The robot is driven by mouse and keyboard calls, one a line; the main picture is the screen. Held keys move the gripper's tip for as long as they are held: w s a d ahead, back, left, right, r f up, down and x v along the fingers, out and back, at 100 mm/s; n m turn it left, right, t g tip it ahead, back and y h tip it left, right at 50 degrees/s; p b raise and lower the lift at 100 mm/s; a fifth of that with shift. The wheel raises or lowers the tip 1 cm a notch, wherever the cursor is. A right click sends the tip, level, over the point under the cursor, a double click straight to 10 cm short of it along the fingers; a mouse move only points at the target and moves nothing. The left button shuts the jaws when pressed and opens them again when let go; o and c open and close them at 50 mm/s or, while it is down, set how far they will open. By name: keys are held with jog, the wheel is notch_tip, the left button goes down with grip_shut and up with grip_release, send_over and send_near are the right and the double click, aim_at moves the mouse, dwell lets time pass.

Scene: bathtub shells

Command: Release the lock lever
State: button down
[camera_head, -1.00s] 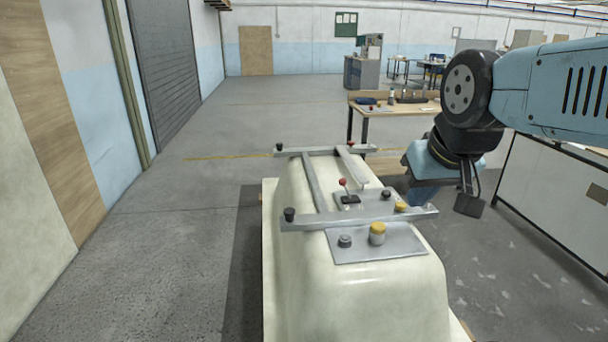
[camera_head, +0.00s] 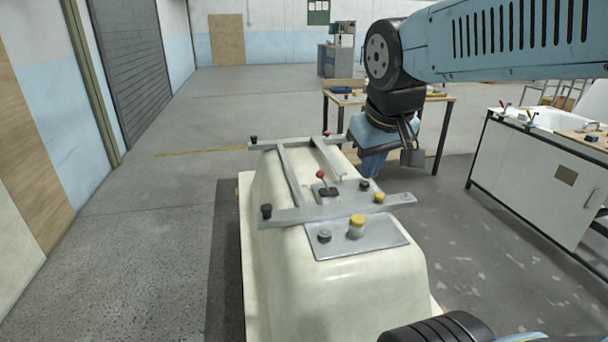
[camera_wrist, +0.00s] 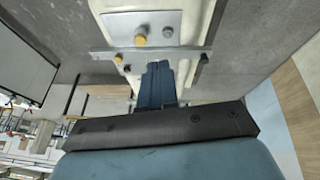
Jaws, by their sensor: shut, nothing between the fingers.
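A pale bathtub shell (camera_head: 345,290) stands upside down with a grey metal frame (camera_head: 290,176) across its top. A small lever with a red knob (camera_head: 321,175) stands up from a plate on the shell, within the frame. I cannot tell whether it is the lock lever. My gripper (camera_head: 371,174) points down near the shell's right side, right of the red knob and apart from it. In the wrist view its blue fingers (camera_wrist: 158,68) are shut and empty, and overlap the frame's crossbar (camera_wrist: 185,51). The red knob is not visible there.
A plate (camera_head: 380,243) on the shell carries a yellow knob (camera_head: 356,226) and a grey knob (camera_head: 324,236). A workbench (camera_head: 440,108) is behind, and a white tub bench (camera_head: 530,165) at right. The floor at left is clear.

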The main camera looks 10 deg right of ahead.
jog(key=w+a+f+n+g+h, duration=0.25)
jog(key=w+n, duration=0.25)
jog(key=w, duration=0.8)
jog(key=w+a+f+n+g+h, duration=0.15)
jog(key=w+n+h, duration=0.3)
jog(key=w, duration=0.75)
jog(key=w+a+f+n+h, duration=0.1)
jog(key=w+a+f+n, duration=0.2)
jog(key=w+f, duration=0.3)
jog(key=w+a+f+n+h, duration=0.1)
jog(key=w+a+f+n, duration=0.2)
jog(key=w+f, duration=0.3)
jog(key=w+a+f+n+t+h, duration=0.1)
jog(key=w+a+f+n, duration=0.1)
jog(key=w+f, duration=0.4)
jog(key=shift+a+f+n+h, duration=0.25)
jog(key=shift+a+n+h, duration=0.15)
jog(key=shift+n, duration=0.25)
jog(key=x, duration=1)
jog(key=d, duration=0.2)
jog(key=d+r, duration=0.1)
jog(key=d, duration=0.1)
jog(key=shift+w, duration=0.4)
